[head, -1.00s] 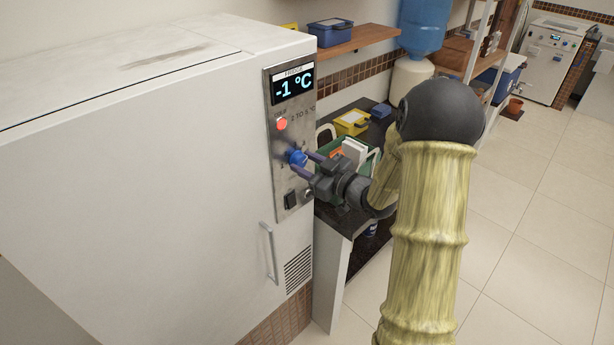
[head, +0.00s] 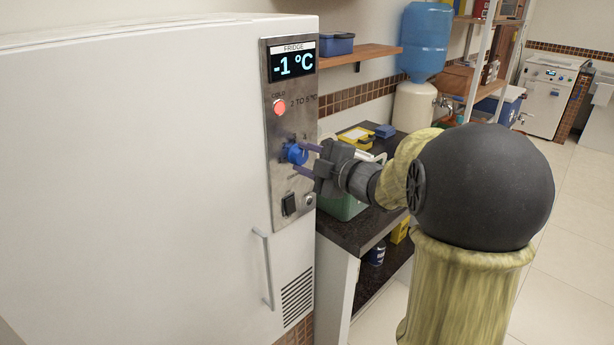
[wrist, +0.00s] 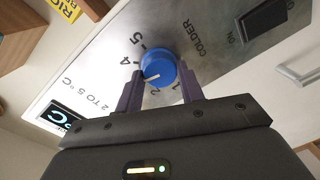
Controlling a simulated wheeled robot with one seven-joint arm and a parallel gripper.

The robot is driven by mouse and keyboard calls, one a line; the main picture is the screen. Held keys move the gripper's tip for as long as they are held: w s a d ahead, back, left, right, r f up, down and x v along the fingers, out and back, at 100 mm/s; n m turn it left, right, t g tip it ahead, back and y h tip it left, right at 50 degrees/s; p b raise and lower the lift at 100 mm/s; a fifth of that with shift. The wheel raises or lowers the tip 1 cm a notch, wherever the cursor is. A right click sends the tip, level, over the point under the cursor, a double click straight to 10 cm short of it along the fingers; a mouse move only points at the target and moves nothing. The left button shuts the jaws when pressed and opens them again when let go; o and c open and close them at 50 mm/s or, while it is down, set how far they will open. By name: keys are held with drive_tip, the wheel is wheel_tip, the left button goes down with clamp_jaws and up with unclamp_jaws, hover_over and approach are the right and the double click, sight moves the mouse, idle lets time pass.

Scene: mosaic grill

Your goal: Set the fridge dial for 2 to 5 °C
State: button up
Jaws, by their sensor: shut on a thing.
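The fridge (head: 150,180) has a metal control panel (head: 290,215) with a display (head: 293,63) reading -1 °C. A red light (head: 280,107) labelled COLD glows beside the text 2 TO 5 °C. My gripper (head: 304,158) is shut on the blue dial (head: 293,153), one purple finger on each side. In the wrist view the dial (wrist: 160,66) sits between the fingers of my gripper (wrist: 160,82). Its white mark points left and slightly down, towards the left finger, below the 4. The numbers 1, 2, 4 and 5 show; the 3 is not clearly visible.
A black switch (head: 288,205) and a door handle (head: 265,268) are below the dial. A dark counter (head: 365,232) with a green container (head: 342,207) and a yellow box (head: 356,136) stands close behind my gripper. The floor to the right is clear.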

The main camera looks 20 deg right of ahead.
drive_tip(key=shift+f+n+b, duration=0.2)
drive_tip(key=shift+n+b, duration=0.9)
drive_tip(key=shift+b, duration=0.15)
drive_tip(key=shift+r, duration=0.1)
drive_tip(key=o, duration=1)
drive_tip(key=shift+s, duration=0.1)
drive_tip(key=v, duration=1.7)
drive_tip(key=shift+s+b, duration=0.15)
drive_tip(key=shift+b, duration=0.25)
